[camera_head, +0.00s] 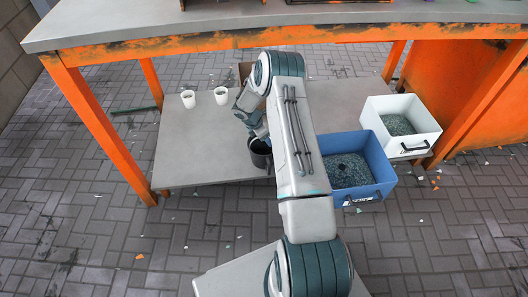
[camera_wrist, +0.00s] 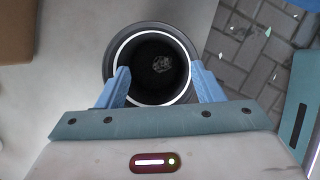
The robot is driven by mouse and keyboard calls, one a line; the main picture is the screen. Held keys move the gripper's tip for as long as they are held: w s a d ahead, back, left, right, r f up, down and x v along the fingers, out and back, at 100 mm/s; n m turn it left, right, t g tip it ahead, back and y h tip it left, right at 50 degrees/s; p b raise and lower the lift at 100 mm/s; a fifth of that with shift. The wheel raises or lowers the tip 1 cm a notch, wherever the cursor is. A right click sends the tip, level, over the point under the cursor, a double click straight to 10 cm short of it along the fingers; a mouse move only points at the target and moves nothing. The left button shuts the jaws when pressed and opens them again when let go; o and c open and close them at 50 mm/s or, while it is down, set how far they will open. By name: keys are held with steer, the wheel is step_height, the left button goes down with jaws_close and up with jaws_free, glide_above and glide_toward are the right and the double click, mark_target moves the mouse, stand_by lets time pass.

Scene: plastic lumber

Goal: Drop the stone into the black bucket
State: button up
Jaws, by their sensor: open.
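The black bucket (camera_head: 261,158) stands on the lower grey shelf, partly hidden behind my arm. In the wrist view its round opening (camera_wrist: 150,95) lies below my gripper, with a bright ring around the dark inside. A small grey, rough lump that looks like the stone (camera_wrist: 162,64) shows inside the dark opening. My gripper (camera_wrist: 160,78) is open, with its blue fingers apart on either side of the opening and nothing between them. Whether the fingers touch the bucket, I cannot tell. In the head view my gripper is over the bucket, mostly hidden by my arm.
Two white cups (camera_head: 188,98) (camera_head: 221,95) stand on the shelf to the left. A blue crate (camera_head: 372,154) and a white crate (camera_head: 420,112), both holding grey-green bits, are to the right. The orange-framed table top (camera_head: 150,25) overhangs the shelf. A brown box (camera_wrist: 17,28) is beside the bucket.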

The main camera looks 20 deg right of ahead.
steer(key=p+v, duration=0.3)
steer(key=v, duration=0.7)
steer(key=shift+r, duration=0.2)
